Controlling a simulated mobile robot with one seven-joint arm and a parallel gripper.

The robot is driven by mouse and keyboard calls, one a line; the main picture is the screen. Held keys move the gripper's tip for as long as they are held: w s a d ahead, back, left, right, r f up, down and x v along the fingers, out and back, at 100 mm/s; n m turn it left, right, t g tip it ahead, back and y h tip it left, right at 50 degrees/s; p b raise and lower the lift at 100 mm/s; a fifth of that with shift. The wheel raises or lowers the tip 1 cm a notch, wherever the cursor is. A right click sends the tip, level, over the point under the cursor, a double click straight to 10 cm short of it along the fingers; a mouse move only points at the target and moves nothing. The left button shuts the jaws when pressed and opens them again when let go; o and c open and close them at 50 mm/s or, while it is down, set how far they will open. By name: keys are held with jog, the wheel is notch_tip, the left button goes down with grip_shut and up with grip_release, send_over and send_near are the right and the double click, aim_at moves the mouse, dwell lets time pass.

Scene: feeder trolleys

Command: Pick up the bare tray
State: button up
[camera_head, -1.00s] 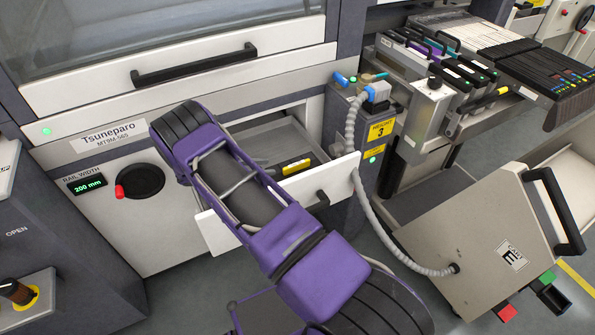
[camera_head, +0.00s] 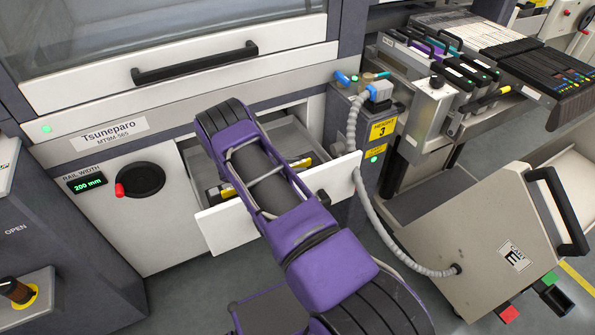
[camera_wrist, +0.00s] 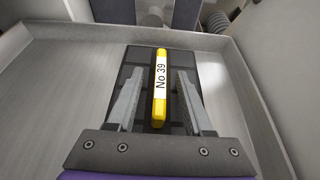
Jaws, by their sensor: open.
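In the wrist view, a dark flat piece, which I take for the bare tray (camera_wrist: 136,80), lies on the floor of an open drawer. A raised yellow handle (camera_wrist: 159,112) with a white "No 39" label runs along it. My gripper (camera_wrist: 158,88) is open above it, one grey finger on each side of the handle, with visible gaps. In the head view, yellow parts (camera_head: 228,192) show in the drawer on both sides of my purple arm. The arm hides the stretch between them and my fingertips. I cannot tell whether they are one handle.
The pale drawer (camera_head: 225,228) sticks out of the Tsuneparo machine, and its walls stand close around my gripper. A grey hose (camera_head: 360,175) hangs right of it. A cart (camera_head: 500,240) and a feeder rack (camera_head: 430,110) stand at the right.

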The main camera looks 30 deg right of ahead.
grip_shut()
dwell(1.4)
